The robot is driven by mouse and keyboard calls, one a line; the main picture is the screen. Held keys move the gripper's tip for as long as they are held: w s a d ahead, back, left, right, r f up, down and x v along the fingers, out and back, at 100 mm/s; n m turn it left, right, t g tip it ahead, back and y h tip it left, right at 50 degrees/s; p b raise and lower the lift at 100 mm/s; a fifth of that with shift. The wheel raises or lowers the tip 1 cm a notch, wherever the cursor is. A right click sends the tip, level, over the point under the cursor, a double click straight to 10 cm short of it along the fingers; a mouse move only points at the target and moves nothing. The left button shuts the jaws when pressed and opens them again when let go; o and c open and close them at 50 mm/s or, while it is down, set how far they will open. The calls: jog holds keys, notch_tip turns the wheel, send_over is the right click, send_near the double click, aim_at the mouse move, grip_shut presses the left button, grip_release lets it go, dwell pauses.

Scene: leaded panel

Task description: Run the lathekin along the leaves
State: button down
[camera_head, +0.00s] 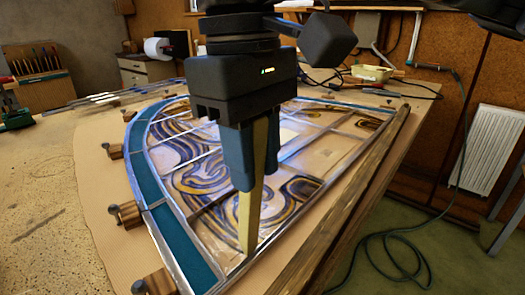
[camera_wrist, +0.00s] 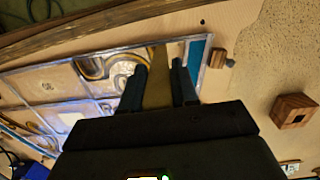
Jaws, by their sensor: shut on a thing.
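My gripper (camera_head: 246,160) is shut on a pale wooden lathekin (camera_head: 249,212), a flat tapering stick that points down. The lathekin's tip is over the near corner of the leaded panel (camera_head: 215,225); I cannot tell whether it touches. In the wrist view the lathekin (camera_wrist: 157,80) shows between the two blue-grey fingers of my gripper (camera_wrist: 158,82). The panel has a blue glass border, grey lead strips and swirling amber and dark glass. My gripper hides part of its middle.
Wooden blocks (camera_head: 127,213) stand along the panel's curved left edge. A long wooden batten (camera_head: 345,205) runs along its right side. A soldering iron's cable (camera_head: 410,90) and a yellowish tub (camera_head: 372,73) lie at the back. A tool rack (camera_head: 38,78) stands at the far left.

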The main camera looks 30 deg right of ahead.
jog(key=shift+s+a+f+b, duration=0.1)
jog(key=shift+s+a+b, duration=0.1)
jog(key=shift+a, duration=0.4)
jog(key=shift+s+a+f+b, duration=0.1)
jog(key=shift+s+a+b, duration=0.1)
jog(key=shift+a, duration=0.4)
jog(key=shift+r, duration=0.1)
notch_tip(320, 180, up, 5)
jog(key=p, duration=0.3)
